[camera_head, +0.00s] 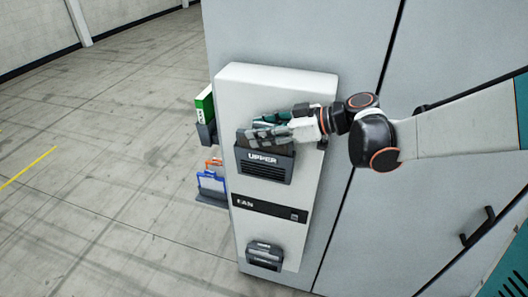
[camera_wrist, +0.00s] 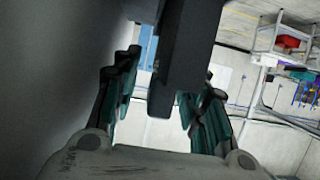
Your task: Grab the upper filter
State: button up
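The upper holder (camera_head: 265,165), a dark grey pocket marked "UPPER", is mounted on the white panel. The upper filter seems to be the dark block in it; in the head view my gripper largely hides it. My gripper (camera_head: 262,134) reaches in from the right, just above the holder. In the wrist view a dark grey block (camera_wrist: 185,60) stands between the fingers of my gripper (camera_wrist: 160,105). The fingers are spread apart. A light gap shows between the left finger and the block; the right finger is close to it, contact unclear.
The white panel (camera_head: 270,82) sits on a large grey cabinet (camera_head: 300,30). A lower dark holder (camera_head: 264,255) is near its bottom, below the "FAN" strip (camera_head: 270,209). A green-and-white item (camera_head: 205,103) and blue-framed item (camera_head: 211,181) sit in side holders. Floor at left is clear.

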grip_shut()
jog(key=shift+r, duration=0.1)
dwell(0.3)
